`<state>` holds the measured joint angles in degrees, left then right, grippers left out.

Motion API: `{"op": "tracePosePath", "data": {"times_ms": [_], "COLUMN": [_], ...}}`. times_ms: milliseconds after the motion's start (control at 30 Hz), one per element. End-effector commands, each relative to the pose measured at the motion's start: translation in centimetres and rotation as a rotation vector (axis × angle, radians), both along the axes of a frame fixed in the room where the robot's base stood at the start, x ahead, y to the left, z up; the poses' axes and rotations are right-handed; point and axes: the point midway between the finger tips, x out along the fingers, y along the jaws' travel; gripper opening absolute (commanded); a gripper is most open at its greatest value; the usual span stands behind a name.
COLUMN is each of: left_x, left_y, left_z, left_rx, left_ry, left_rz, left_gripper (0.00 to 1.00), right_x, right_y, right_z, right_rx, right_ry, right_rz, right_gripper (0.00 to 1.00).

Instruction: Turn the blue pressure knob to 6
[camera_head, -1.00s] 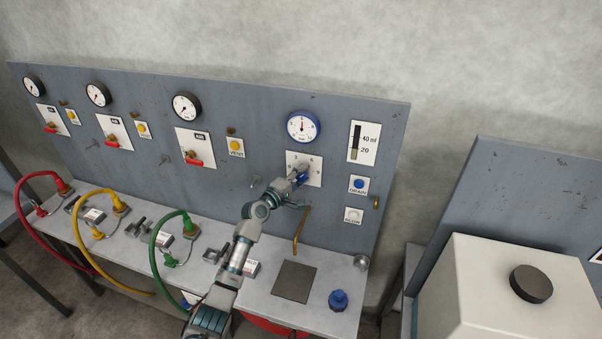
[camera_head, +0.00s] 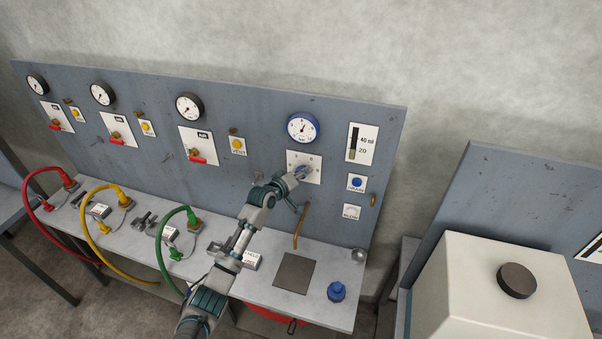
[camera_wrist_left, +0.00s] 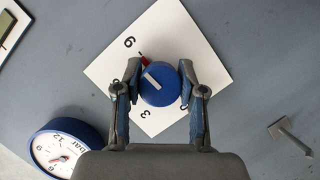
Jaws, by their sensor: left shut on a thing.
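The blue pressure knob (camera_wrist_left: 160,85) sits on a square white dial plate (camera_wrist_left: 190,42), also seen in the head view (camera_head: 313,163). In the left wrist view the plate appears turned, with a digit at upper left that reads like a 9 or an upside-down 6. A red mark lies beside that digit. The knob's white line points to the upper left, close to the red mark; exact alignment is unclear. My left gripper (camera_wrist_left: 161,77) is shut on the knob, one finger on each side; it also shows in the head view (camera_head: 299,174). My right gripper is not in view.
A blue-rimmed gauge (camera_head: 303,128) is above the dial plate. The blue drain button (camera_head: 357,183) is further right.

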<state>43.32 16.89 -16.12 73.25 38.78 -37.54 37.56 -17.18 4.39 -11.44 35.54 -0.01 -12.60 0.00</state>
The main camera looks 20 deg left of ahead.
Motion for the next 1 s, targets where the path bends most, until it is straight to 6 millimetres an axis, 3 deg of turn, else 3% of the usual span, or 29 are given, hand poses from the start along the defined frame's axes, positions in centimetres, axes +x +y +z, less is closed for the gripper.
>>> {"op": "tracePosePath", "data": {"times_ms": [667, 700, 767, 1000], "left_x": [-0.11, -0.11, -0.11, -0.17], "left_y": [-0.07, -0.07, -0.07, -0.02], "left_z": [-0.81, -0.83, -0.8, -0.31], "left_rx": [0.063, 0.063, 0.063, 0.061], "left_ry": [0.013, 0.013, 0.013, 0.004], "left_rz": [-0.002, -0.002, -0.002, -0.001], "left_gripper": [0.05, 0.47, 0.62, 0.65], "right_x": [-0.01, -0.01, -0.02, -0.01], "right_y": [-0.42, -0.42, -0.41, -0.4], "right_z": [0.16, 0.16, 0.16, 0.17], "right_rx": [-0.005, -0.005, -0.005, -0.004], "right_ry": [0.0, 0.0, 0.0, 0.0], "right_rz": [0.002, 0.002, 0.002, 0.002], "right_gripper": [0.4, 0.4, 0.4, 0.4]}}
